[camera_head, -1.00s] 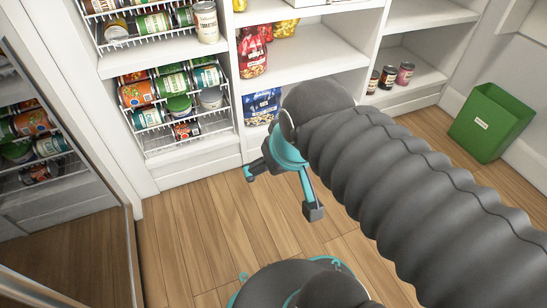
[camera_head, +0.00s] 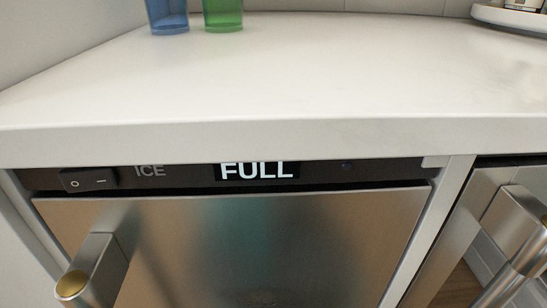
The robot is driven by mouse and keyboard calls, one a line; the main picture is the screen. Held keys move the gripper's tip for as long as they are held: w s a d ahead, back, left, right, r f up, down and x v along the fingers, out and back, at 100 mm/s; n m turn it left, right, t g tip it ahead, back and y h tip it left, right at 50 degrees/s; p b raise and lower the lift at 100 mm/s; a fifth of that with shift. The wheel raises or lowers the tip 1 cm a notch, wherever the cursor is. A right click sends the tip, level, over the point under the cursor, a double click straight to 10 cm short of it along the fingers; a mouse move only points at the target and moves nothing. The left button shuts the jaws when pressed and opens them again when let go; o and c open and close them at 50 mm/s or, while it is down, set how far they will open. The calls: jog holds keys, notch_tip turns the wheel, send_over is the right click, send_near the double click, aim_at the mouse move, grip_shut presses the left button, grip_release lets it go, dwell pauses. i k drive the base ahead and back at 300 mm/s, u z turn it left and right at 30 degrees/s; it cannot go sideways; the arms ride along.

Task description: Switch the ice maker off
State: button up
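The ice maker (camera_head: 260,250) is built in under a white counter, with a brushed steel door. A dark control strip above the door carries a black rocker switch (camera_head: 89,180) at its left end, marked "O" on the left and a dash on the right. The label "ICE" (camera_head: 150,171) is beside it. A lit display (camera_head: 257,171) reads "FULL". I cannot tell which side of the switch is pressed in. My gripper is not in view.
The ice maker's door handle (camera_head: 93,270) juts out at the lower left. Another steel appliance (camera_head: 480,210) with a handle (camera_head: 520,235) stands to the right. A blue cup (camera_head: 167,14) and a green cup (camera_head: 223,14) stand on the white counter (camera_head: 300,75), which is otherwise mostly clear.

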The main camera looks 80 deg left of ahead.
aim_at(84, 179)
jog(key=u, duration=3.25)
